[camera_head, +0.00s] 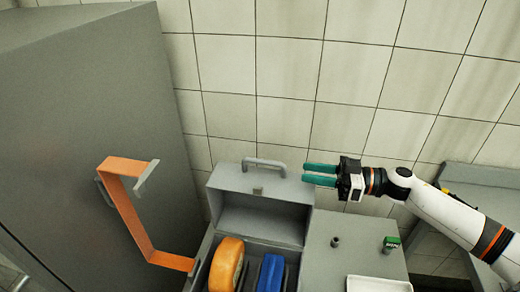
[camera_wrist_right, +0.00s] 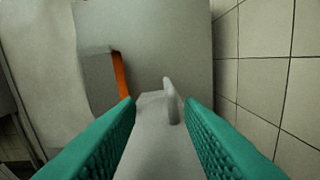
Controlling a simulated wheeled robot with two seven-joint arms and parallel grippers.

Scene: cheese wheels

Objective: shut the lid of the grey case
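The grey case (camera_head: 210,245) stands on a grey surface, with its lid (camera_head: 262,213) raised and leaning back. The lid's hollow inside faces me, and a handle (camera_head: 264,163) sits on its upper edge. In the right wrist view the handle (camera_wrist_right: 172,102) shows ahead, between the lines of the two fingers. My right gripper (camera_head: 305,174) is open and empty, with green fingers just right of the lid's top, apart from the handle. My left gripper is not in view.
A large grey cabinet (camera_head: 80,130) stands at the left. A white tray (camera_head: 378,284), a small green item (camera_head: 391,243) and a dark peg (camera_head: 335,242) are right of the case. A tiled wall is behind.

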